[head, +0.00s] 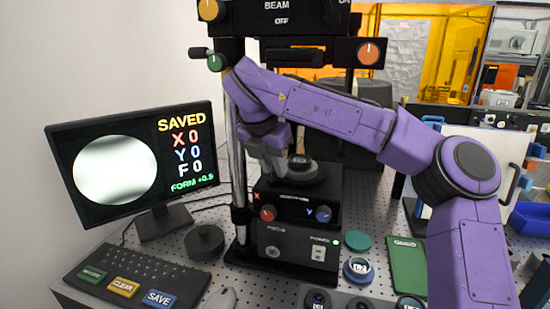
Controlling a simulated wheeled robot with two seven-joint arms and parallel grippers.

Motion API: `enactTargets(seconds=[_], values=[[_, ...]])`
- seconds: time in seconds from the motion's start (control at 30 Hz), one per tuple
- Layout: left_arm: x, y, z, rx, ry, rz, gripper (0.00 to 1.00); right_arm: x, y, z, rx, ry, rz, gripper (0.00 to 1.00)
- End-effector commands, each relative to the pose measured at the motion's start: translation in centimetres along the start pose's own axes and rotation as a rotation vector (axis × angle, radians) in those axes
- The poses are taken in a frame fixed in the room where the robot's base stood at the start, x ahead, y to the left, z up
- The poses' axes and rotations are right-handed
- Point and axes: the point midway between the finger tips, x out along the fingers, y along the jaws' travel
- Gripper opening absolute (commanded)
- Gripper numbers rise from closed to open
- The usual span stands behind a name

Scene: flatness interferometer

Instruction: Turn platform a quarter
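The round dark platform (312,175) sits on top of the black instrument base (325,192), below the beam head. A small dark round piece with a pale top (299,160) sits on its middle. My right arm reaches in from the right across the column. My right gripper (270,166) points down at the platform's left side; whether it touches the rim I cannot tell. Its fingers overlap and blur, so their opening is unclear. The gripper hides part of the platform's left edge. My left gripper is not in view.
The chrome column (239,165) stands just left of the gripper. Red X (267,213) and blue Y (323,213) knobs face forward below the platform. The monitor (133,160) reads SAVED, X 0, Y 0, F 0. Lens pieces, a green booklet (407,264) and a keyboard (137,278) crowd the front.

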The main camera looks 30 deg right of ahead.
Motion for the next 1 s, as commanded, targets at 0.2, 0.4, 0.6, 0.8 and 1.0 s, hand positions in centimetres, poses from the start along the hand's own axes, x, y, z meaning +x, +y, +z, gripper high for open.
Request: enactTargets(seconds=[0.2,0.4,0.6,0.8,1.0], values=[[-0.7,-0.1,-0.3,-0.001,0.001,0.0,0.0,1.7,0.2,0.7,-0.002,0.001,-0.005,0.27],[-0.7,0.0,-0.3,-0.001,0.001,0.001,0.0,1.8,0.2,0.7,-0.001,0.0,-0.003,0.27],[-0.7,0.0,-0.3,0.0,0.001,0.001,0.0,1.7,0.2,0.6,-0.001,0.0,-0.002,0.0],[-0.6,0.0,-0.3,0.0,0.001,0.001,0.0,1.6,0.3,0.6,-0.006,-0.001,0.001,0.0],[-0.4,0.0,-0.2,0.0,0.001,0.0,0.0,1.4,0.9,-0.1,-0.047,-0.001,0.02,0.0]])
